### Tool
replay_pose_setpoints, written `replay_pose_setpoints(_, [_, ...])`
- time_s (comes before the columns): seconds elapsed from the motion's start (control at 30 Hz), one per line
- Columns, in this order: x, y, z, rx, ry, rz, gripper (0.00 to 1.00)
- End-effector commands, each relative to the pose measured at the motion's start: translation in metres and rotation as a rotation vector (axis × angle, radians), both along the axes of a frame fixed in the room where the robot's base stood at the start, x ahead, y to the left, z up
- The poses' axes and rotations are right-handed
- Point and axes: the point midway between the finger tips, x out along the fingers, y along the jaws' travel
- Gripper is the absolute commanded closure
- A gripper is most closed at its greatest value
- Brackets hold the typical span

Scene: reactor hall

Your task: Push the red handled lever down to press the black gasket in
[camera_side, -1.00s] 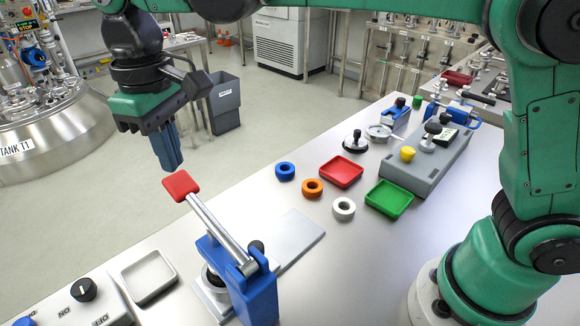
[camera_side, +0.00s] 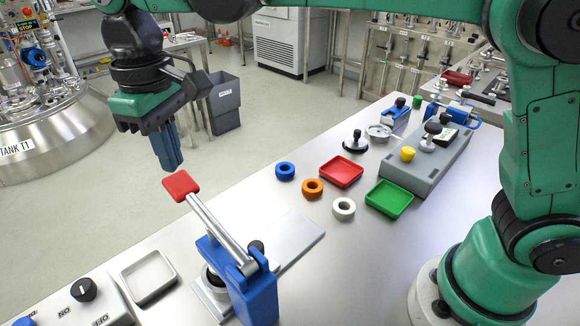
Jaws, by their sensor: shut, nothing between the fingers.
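The lever is a silver bar (camera_side: 216,222) with a red square handle (camera_side: 181,186) at its upper end. It slants up and to the left from a blue press frame (camera_side: 252,292) on the metal table. My gripper (camera_side: 171,165) is shut and empty, pointing down. In the picture its tips are just above the red handle; a small gap shows between them. A dark part shows under the lever inside the press, mostly hidden by the frame, and I cannot tell if it is the black gasket.
A grey plate (camera_side: 292,240) extends right of the press. A blue ring (camera_side: 285,171), an orange ring (camera_side: 312,188) and a white ring (camera_side: 344,208) lie near a red tray (camera_side: 341,172) and a green tray (camera_side: 389,198). An empty grey tray (camera_side: 148,277) and a knob panel (camera_side: 75,302) are at left.

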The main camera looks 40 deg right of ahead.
Motion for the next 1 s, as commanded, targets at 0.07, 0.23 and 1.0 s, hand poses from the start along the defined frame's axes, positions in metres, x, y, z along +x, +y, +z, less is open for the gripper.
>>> replay_pose_setpoints(0.07, [0.000,0.000,0.000,0.000,0.000,0.000,1.00])
replay_pose_setpoints(0.23, [0.000,0.000,0.000,0.000,0.000,0.000,1.00])
replay_pose_setpoints(1.0, [0.000,0.000,-0.022,0.000,0.000,0.000,1.00])
